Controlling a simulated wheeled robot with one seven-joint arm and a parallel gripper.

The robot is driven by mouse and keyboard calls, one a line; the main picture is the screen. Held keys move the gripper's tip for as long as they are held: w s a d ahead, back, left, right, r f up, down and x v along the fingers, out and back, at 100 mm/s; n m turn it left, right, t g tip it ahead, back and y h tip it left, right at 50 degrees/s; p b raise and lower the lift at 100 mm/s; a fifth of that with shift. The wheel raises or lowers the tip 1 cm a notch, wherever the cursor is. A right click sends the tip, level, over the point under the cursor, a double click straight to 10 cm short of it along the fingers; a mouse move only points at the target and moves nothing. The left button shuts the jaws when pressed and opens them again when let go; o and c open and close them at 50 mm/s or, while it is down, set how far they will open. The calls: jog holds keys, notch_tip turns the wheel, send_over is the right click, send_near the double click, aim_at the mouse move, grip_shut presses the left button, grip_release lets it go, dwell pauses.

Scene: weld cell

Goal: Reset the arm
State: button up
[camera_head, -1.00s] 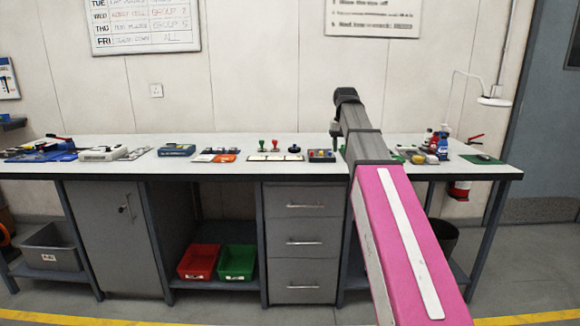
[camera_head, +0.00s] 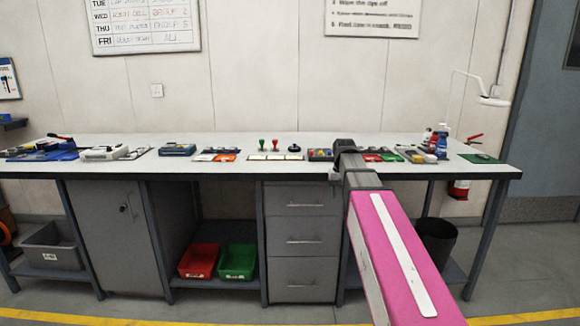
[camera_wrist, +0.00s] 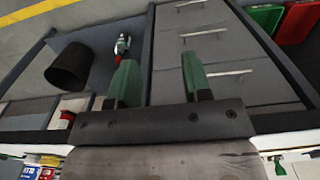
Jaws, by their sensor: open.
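My gripper (camera_wrist: 158,75) shows in the wrist view with its two green fingers apart and nothing between them. That view is turned over, with the bench front and drawers beyond the fingers. In the head view my pink arm reaches up from the lower right to a dark wrist end in front of the workbench (camera_head: 235,172). There my arm covers part of the bench's front edge, and the fingers cannot be made out clearly.
A box with coloured buttons (camera_head: 320,155) stands just left of my arm's end; bottles (camera_head: 439,142) stand to its right. Below are drawers (camera_head: 302,241), red (camera_head: 199,262) and green (camera_head: 238,262) bins, and a black waste bin (camera_head: 437,240). The floor in front looks clear.

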jog(key=s+f, duration=0.9)
jog(key=f, duration=0.4)
jog(key=s+f, duration=0.9)
jog(key=f, duration=0.5)
jog(key=shift+f, duration=0.25)
